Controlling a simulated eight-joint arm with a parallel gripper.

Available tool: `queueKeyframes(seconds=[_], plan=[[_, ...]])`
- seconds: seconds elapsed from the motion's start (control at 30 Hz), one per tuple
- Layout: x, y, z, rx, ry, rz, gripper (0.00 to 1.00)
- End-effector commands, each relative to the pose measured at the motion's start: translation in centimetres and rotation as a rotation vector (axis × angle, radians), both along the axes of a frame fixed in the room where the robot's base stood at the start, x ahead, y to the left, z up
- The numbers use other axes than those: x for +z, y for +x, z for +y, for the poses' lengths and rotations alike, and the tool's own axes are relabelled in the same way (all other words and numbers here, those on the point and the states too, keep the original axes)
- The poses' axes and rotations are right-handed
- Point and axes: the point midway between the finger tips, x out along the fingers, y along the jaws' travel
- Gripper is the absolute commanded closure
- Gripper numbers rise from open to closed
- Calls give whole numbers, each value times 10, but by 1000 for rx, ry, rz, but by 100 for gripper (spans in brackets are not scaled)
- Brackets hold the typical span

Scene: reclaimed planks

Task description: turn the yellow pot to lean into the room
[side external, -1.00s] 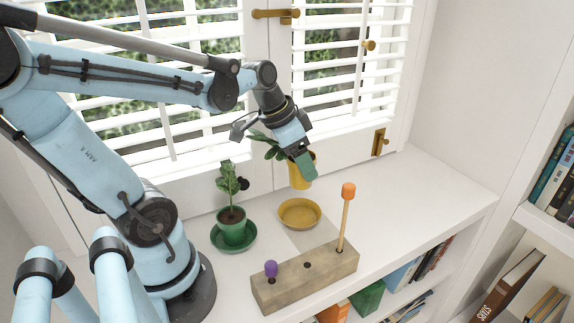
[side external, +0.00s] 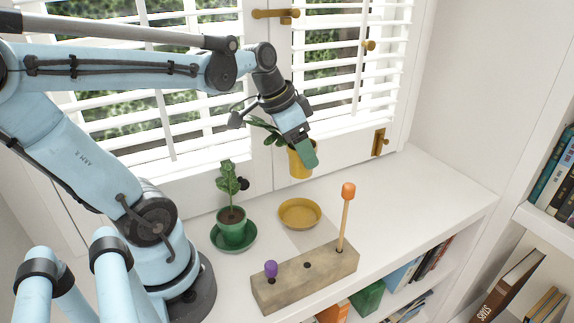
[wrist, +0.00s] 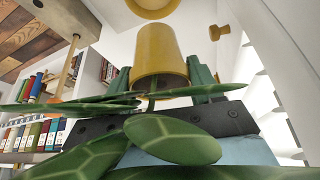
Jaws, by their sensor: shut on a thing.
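The yellow pot (side external: 297,168) hangs above the white sill, over the back of the yellow saucer (side external: 300,213), which is empty. My gripper (side external: 306,155) is shut on the pot, with one green finger covering part of its front. The pot's leaves (side external: 268,128) stick out to the left, toward the shutters. In the wrist view, the pot (wrist: 158,55) sits between the two green fingers (wrist: 160,80). Its large leaves spread across the foreground there and hide part of the gripper. A strip of the saucer (wrist: 150,8) shows at the top edge.
A green pot (side external: 231,228) with a plant stands on a green saucer (side external: 234,243) to the left. A wooden block (side external: 305,278) in front holds an orange-topped stick (side external: 346,205) and a purple-topped peg (side external: 270,269). White shutters (side external: 340,70) stand behind. The sill's right side is clear.

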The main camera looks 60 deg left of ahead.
Motion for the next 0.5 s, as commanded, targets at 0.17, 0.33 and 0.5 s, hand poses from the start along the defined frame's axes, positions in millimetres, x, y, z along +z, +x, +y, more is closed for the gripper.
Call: queueKeyframes(seconds=[0.17,0.33,0.5], plan=[[-14,3,1,45,1,5,85],[-45,7,2,151,2,10,85],[-72,5,1,258,3,8,85]])
